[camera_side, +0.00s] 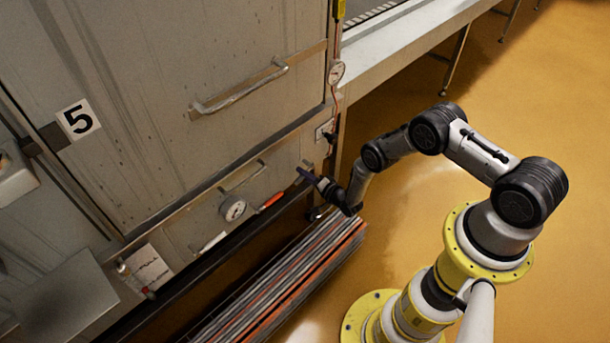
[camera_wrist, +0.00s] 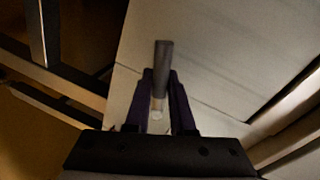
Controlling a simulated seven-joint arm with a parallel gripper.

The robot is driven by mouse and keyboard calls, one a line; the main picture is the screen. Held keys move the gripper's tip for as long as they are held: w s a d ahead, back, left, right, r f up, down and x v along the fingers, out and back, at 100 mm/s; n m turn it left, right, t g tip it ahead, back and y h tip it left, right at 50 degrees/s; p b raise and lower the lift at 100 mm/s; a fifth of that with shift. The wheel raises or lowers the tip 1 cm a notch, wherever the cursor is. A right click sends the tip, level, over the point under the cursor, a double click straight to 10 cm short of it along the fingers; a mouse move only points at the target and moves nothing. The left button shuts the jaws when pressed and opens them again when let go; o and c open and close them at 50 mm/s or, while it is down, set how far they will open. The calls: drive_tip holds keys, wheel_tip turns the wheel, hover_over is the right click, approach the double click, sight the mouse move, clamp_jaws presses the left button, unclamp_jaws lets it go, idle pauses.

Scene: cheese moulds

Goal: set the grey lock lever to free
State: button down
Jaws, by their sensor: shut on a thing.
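The grey lock lever (camera_wrist: 164,54) is a short dark grey bar in the wrist view. It stands out from a pale panel between my fingers and reaches past their tips. My gripper (camera_wrist: 161,78) has two purple fingers closed on it from both sides. In the side view my gripper (camera_side: 308,176) is at the lower right of the cabinet front, close to the panel. The lever is too small and covered there to make out. I cannot read any free or locked marking.
A long bar handle (camera_side: 240,91) is above. Stacked striped slabs (camera_side: 285,282) lie below. Open floor (camera_side: 420,230) is to the right.

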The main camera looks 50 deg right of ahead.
drive_tip(key=shift+r+m, duration=0.2)
drive_tip(key=shift+m, duration=0.3)
idle(0.3)
drive_tip(key=c, duration=0.8)
unclamp_jaws()
drive_tip(key=shift+a, duration=0.1)
drive_tip(key=shift+o, duration=0.2)
drive_tip(key=shift+s, duration=0.1)
drive_tip(key=s+r, duration=0.2)
drive_tip(key=s, duration=1.1)
drive_tip(key=shift+s+a+r, duration=0.2)
drive_tip(key=shift+r, duration=0.15)
